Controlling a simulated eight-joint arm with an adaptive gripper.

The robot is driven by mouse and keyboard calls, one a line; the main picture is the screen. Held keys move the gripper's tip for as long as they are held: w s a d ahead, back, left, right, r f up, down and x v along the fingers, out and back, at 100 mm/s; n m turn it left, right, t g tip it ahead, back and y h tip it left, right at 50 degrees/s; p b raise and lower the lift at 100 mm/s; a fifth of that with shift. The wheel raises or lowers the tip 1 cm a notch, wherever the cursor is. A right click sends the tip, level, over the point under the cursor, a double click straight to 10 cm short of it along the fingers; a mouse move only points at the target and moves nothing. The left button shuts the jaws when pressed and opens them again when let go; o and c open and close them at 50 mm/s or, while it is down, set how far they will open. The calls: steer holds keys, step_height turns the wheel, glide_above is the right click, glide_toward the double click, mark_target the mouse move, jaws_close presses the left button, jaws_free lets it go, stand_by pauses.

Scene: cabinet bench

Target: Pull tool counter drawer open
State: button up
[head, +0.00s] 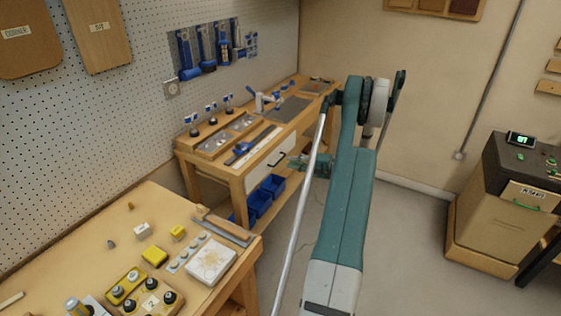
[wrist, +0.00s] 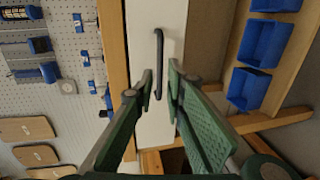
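The tool counter (head: 185,155) is a wooden bench against the pegboard wall. Its drawer has a white front (head: 258,172) with a dark bar handle (head: 278,158), and it looks closed. In the wrist view the white drawer front (wrist: 145,20) runs up and down the picture, with the black handle (wrist: 158,50) on it. My gripper (wrist: 160,78) is open, its green fingers on either side of the handle's lower part in the picture. Contact is not visible. In the head view my gripper (head: 300,162) is just right of the handle, partly hidden by my arm.
Blue bins (head: 262,196) sit on the shelf under the drawer; they also show in the wrist view (wrist: 262,45). A nearer wooden table (head: 75,245) with small parts stands at the lower left. A brown machine (head: 505,205) stands at the right. The floor between is clear.

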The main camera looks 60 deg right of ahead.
mark_target(281, 159)
steer(key=shift+b+x, duration=0.7)
steer(key=shift+x, duration=3.2)
steer(key=shift+c, duration=0.3)
jaws_close()
